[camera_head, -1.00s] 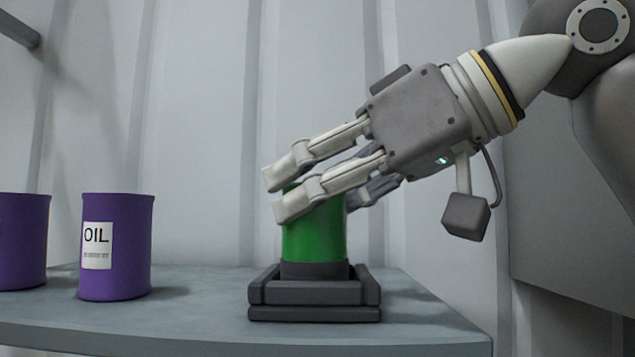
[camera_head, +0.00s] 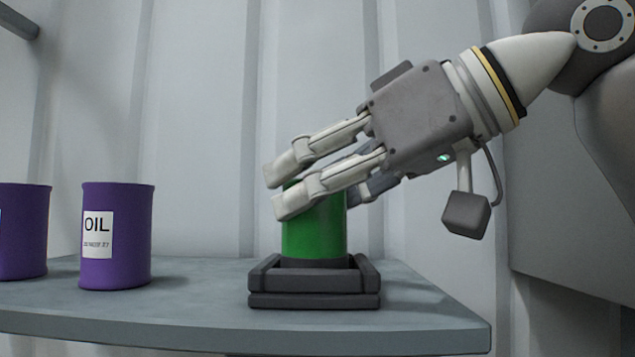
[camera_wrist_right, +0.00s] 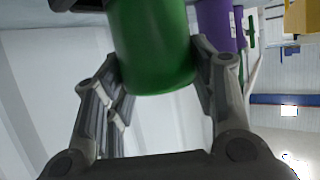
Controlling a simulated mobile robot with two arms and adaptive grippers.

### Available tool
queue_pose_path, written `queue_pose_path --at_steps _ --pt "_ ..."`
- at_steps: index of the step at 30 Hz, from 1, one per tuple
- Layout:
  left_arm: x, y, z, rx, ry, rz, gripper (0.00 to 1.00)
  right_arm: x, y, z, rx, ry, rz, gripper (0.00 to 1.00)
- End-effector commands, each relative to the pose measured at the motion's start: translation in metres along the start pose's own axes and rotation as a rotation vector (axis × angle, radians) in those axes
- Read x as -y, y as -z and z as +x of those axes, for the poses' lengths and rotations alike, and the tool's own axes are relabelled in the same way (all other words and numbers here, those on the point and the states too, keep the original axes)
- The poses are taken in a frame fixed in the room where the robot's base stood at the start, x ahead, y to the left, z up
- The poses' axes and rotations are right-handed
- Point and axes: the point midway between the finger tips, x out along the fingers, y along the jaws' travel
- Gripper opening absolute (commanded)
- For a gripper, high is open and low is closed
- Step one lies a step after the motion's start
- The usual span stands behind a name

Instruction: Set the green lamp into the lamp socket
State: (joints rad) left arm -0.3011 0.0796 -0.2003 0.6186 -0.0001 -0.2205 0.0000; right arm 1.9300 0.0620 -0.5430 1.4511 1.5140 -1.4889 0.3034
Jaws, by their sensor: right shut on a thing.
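The green lamp (camera_head: 314,232) stands upright, with its dark base down inside the raised rim of the dark grey lamp socket (camera_head: 314,300). Whether it rests on the socket's floor is hidden by the front rim. My right gripper (camera_head: 282,190) reaches in from the right, tilted down, and is shut on the lamp's upper part. Its fingers hide the lamp's top. In the right wrist view the green lamp (camera_wrist_right: 155,50) sits between the fingers. My left gripper is not in view.
The socket stands on a grey shelf (camera_head: 200,318), near its right end. A purple oil can (camera_head: 118,262) stands to the left, with another purple can (camera_head: 24,235) beyond it, cut by the picture edge. Shelf between can and socket is clear. A ribbed wall (camera_head: 210,120) rises behind.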

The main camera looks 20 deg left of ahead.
Motion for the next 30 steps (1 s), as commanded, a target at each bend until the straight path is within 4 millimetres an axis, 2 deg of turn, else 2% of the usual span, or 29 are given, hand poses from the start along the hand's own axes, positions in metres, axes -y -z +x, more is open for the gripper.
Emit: queue_pose_path --at_steps 9,10,15,25,30 --pt "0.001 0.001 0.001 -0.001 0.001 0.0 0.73 0.0 -0.004 0.002 0.008 0.002 0.001 0.26" --pt "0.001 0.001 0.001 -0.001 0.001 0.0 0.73 0.001 -0.004 0.002 0.009 0.002 0.001 0.55" --pt "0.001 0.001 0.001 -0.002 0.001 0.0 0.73 0.001 -0.003 0.002 0.007 0.002 0.001 0.76" --pt "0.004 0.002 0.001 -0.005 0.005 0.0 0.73 0.0 -0.003 0.001 0.005 0.001 0.001 0.77" --pt "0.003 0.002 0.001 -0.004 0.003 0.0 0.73 0.0 -0.002 -0.015 0.004 0.0 0.001 0.77"
